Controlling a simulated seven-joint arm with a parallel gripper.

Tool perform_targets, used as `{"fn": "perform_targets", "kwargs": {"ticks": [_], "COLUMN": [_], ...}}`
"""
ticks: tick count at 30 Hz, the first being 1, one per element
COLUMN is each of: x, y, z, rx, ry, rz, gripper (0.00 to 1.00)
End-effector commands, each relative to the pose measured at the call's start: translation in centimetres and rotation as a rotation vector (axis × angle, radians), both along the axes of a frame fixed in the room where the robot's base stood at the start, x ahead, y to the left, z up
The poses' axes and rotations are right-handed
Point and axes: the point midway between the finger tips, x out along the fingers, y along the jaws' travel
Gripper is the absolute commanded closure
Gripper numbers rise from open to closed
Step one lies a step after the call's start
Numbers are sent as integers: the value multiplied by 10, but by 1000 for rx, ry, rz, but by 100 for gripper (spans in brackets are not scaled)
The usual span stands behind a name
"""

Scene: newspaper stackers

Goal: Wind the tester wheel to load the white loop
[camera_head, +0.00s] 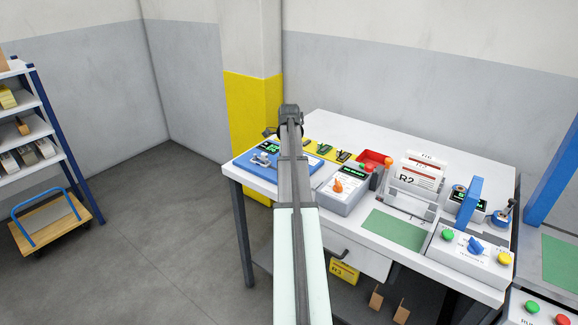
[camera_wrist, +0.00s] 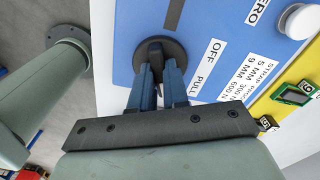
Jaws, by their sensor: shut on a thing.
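The blue tester (camera_head: 243,162) sits at the left end of the white table, with a green display and metal parts on top. Its blue panel (camera_wrist: 215,75) fills much of the wrist view, with the printed words OFF, PULL, STRAP PROOF and ZERO. A dark round knob with a raised grip bar (camera_wrist: 155,47) stands on the panel beside OFF and PULL. My gripper (camera_wrist: 156,72) is shut on this knob, its blue fingers on either side. I cannot tell whether this knob is the tester wheel. I cannot make out the white loop. My arm hides part of the table in the head view.
A white button (camera_wrist: 299,21) is beside ZERO. A yellow mat (camera_head: 318,149) with small gauges lies right of the tester. An orange-knobbed grey box (camera_head: 345,196), a red tray (camera_head: 374,158) and a paper rack (camera_head: 412,195) stand farther right.

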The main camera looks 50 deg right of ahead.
Motion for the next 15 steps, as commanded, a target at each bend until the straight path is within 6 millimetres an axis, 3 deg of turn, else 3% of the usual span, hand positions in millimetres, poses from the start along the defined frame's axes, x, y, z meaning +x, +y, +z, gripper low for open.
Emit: {"fn": "perform_targets", "kwargs": {"ticks": [9, 10, 15], "x": [0, 0, 0], "y": [-1, -1, 0], "z": [0, 0, 0], "rx": [-2, -2, -1], "ry": [0, 0, 0], "rz": [-1, -1, 0], "gripper": [100, 82, 66]}}
